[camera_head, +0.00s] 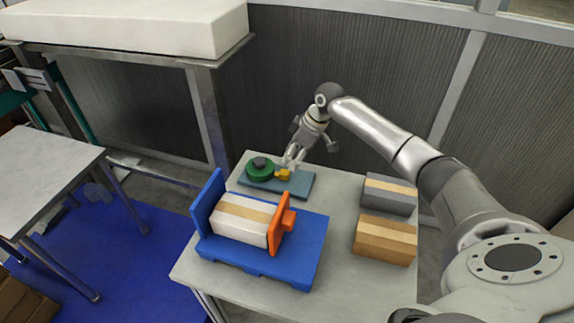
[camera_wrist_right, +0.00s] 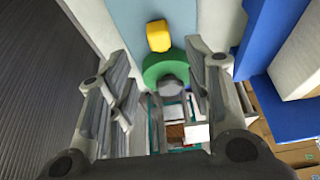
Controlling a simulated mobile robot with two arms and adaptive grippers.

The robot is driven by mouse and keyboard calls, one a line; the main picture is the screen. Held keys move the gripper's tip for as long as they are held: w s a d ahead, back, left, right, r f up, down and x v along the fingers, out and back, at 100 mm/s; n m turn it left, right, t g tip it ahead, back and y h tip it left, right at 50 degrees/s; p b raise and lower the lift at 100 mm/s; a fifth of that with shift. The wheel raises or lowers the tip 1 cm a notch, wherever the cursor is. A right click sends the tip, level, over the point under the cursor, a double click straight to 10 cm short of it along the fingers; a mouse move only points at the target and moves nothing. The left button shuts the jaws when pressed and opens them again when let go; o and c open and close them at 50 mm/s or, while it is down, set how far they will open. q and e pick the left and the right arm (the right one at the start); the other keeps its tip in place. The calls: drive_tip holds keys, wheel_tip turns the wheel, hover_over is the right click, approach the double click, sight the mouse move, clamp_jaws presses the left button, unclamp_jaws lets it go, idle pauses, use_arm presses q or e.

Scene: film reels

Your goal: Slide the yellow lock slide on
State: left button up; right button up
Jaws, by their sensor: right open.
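The yellow lock slide (camera_head: 283,174) is a small block on the blue-grey plate (camera_head: 303,185), just right of a green reel (camera_head: 257,174) with a dark grey hub (camera_head: 261,162). My right gripper (camera_head: 290,163) is just above the yellow slide in the head view; contact cannot be told there. In the right wrist view, its fingers (camera_wrist_right: 157,50) are spread wide with nothing held. The yellow slide (camera_wrist_right: 158,36) lies beyond the green reel (camera_wrist_right: 160,68) and its grey hub (camera_wrist_right: 173,86), apart from the hub. My left gripper is out of view.
A blue stand (camera_head: 262,267) with an orange clamp plate (camera_head: 281,229) holds a white taped box (camera_head: 232,228) in front of the plate. A grey box (camera_head: 390,197) and a brown box (camera_head: 386,240) stand on the table (camera_head: 338,222) at right. Bare tabletop lies between them.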

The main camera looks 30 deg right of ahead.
drive_tip(key=v, duration=0.4)
drive_tip(key=shift+d+r, duration=0.1)
drive_tip(key=shift+r, duration=0.3)
drive_tip(key=shift+s, duration=0.1)
